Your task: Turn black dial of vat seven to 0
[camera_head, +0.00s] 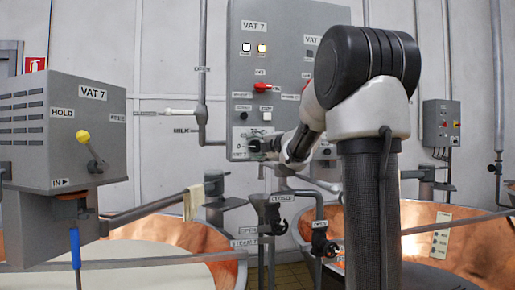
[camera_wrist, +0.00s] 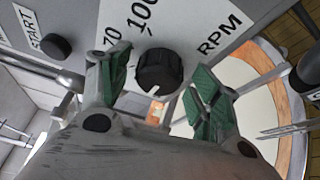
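The black dial (camera_wrist: 160,68) shows in the wrist view on a pale panel printed "70", "100" and "RPM". A white mark shows on its lower edge. My gripper (camera_wrist: 158,80) is open, with one green-padded finger on each side of the dial. A gap shows between the dial and each pad; how near the fingers are in depth I cannot tell. In the head view my gripper (camera_head: 264,147) is at the lower part of the grey VAT 7 control box (camera_head: 258,50). It hides most of the dial there.
A black button (camera_wrist: 55,46) beside the word START is left of the dial. The box also bears a red switch (camera_head: 263,87) and lit buttons. Copper vats (camera_head: 180,232) and pipes lie below.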

